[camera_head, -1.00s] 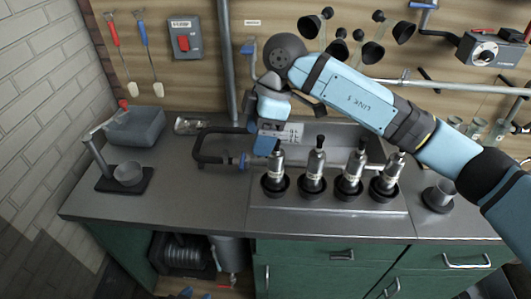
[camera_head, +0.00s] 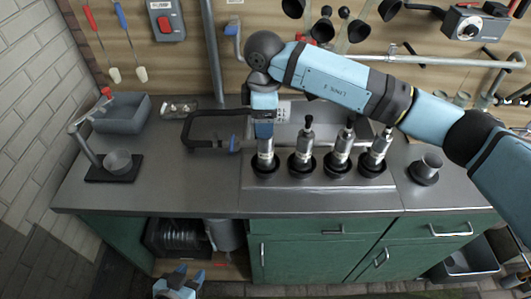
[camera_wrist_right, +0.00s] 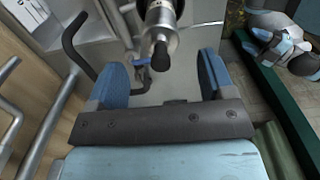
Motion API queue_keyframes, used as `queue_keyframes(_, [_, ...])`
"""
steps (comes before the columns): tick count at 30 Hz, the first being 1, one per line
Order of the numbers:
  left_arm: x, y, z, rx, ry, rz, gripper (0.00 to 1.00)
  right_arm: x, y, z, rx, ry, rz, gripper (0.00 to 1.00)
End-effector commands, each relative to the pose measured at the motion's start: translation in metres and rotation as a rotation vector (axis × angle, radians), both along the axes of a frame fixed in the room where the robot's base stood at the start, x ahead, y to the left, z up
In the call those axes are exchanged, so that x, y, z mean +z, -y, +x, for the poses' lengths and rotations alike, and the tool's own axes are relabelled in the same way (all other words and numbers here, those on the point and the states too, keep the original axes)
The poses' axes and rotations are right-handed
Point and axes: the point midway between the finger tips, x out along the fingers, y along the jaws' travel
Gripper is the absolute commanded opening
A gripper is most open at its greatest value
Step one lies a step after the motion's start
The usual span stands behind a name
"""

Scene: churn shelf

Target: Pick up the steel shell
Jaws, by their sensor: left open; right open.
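Several steel shells with black tips stand upright in a row of black cups on the counter. The leftmost steel shell (camera_head: 266,160) is directly under my right gripper (camera_head: 264,137), which points down and hides its top. In the right wrist view the same shell (camera_wrist_right: 162,20) shows its black tip between the fingertips of my right gripper (camera_wrist_right: 160,66). Those fingers are open, with a gap on both sides. The other shells (camera_head: 303,149), (camera_head: 341,151) and (camera_head: 376,154) stand to its right. My left gripper (camera_head: 186,277) is open and empty, low before the cabinet.
A black clamp-like frame (camera_head: 187,129) lies left of the shells, and a steel sink (camera_head: 295,109) is behind them. A grey bin (camera_head: 122,116) and a press stand (camera_head: 115,175) are at the left. A lone cup (camera_head: 426,168) stands at the right. The counter's front strip is clear.

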Motion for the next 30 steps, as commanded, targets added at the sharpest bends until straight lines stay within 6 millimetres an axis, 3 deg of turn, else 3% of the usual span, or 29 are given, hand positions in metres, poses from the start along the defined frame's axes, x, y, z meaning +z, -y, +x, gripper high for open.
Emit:
queue_keyframes(9, [0.007,-0.001,0.000,-0.003,0.010,0.006,0.43,-0.043,0.003,-0.001,0.000,-0.001,-0.001,0.75])
queue_keyframes(16, [0.004,-0.002,-0.001,-0.004,0.007,0.008,0.43,-0.044,0.003,-0.001,0.000,0.000,-0.001,0.73])
queue_keyframes(25, [0.004,-0.002,-0.001,-0.003,0.005,0.009,0.43,-0.044,0.003,-0.001,0.001,-0.001,0.000,0.04])
queue_keyframes(26, [0.004,-0.002,-0.001,-0.003,0.005,0.009,0.43,-0.044,0.003,-0.001,0.001,-0.001,0.000,0.00])
queue_keyframes(30, [0.004,-0.002,-0.001,-0.003,0.004,0.009,0.43,-0.043,0.003,-0.001,0.001,0.000,0.000,0.00])
